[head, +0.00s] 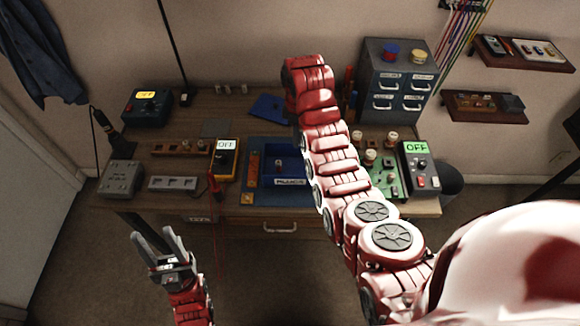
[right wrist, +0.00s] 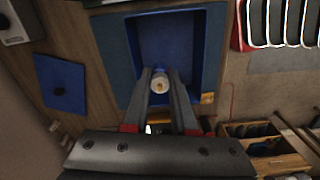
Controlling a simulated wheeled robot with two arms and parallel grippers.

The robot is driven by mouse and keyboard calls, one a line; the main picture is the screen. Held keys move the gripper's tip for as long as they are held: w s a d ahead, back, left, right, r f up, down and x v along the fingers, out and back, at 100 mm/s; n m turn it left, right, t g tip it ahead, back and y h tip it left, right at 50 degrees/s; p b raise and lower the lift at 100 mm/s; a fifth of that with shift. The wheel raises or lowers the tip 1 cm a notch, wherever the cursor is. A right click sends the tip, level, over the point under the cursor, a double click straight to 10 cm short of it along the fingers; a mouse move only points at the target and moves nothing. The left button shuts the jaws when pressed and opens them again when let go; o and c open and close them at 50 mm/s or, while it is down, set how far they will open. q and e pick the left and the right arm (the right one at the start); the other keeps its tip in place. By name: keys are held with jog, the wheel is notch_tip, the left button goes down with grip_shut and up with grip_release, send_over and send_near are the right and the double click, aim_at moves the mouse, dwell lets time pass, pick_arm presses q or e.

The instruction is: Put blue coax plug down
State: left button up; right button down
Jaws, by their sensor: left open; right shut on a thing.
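The blue coax plug (right wrist: 160,75), with a pale round end facing the camera, is between the fingertips of my right gripper (right wrist: 161,88), which is shut on it. In the right wrist view the plug appears over the open blue tray (right wrist: 197,38); I cannot tell whether it touches the tray's floor. The tray also shows in the head view (head: 308,183), labelled PLUGS, partly covered by my right arm. My right gripper is hidden behind that arm in the head view. My left gripper (head: 158,240) is open and empty, in front of the desk at the left.
A yellow meter (head: 226,160) stands left of the tray. A green board (head: 384,180) and a grey box reading OFF (head: 418,172) are to its right. A flat blue piece (head: 268,107) lies behind the tray. A drawer cabinet (head: 395,85) stands at the back right.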

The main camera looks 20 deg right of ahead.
jog(key=s+d+f+n, duration=0.2)
jog(key=b, duration=0.2)
send_over(302, 172)
notch_tip(302, 172, down, 6)
jog(key=shift+r, duration=0.25)
notch_tip(302, 172, down, 4)
jog(key=shift+f+p, duration=0.1)
jog(key=shift+p, duration=0.75)
jog(key=shift+f, duration=0.1)
jog(key=shift+f, duration=0.15)
jog(key=shift+f+b, duration=0.1)
jog(key=shift+b, duration=0.25)
jog(key=c, duration=0.7)
grip_release()
